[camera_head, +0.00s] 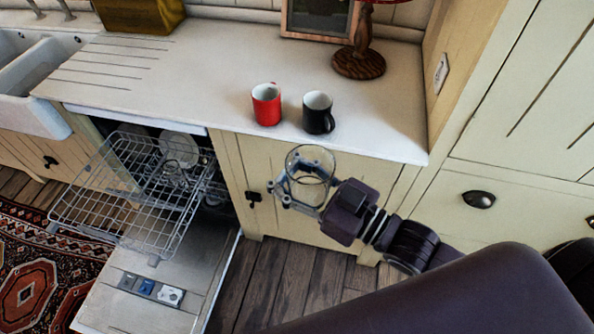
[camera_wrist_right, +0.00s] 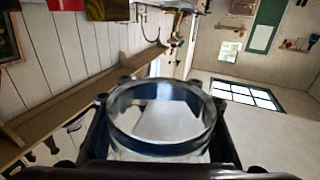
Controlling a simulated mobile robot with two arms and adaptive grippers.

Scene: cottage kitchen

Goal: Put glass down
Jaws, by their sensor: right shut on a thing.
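A clear glass (camera_head: 309,166) is held in my right gripper (camera_head: 297,190), whose fingers are shut around it. In the head view the glass is in front of the cabinet below the counter's front edge, with its rim near that edge in the picture. In the right wrist view the glass (camera_wrist_right: 160,118) fills the lower middle between the fingers, its round rim facing the camera. The white counter (camera_head: 225,85) lies beyond the gripper. My left gripper is in neither view.
A red mug (camera_head: 266,104) and a black mug (camera_head: 318,113) stand near the counter's front edge. A wooden lamp base (camera_head: 358,62) stands behind them. The dishwasher (camera_head: 150,290) is open with its wire rack (camera_head: 110,215) pulled out. The counter left of the red mug is clear.

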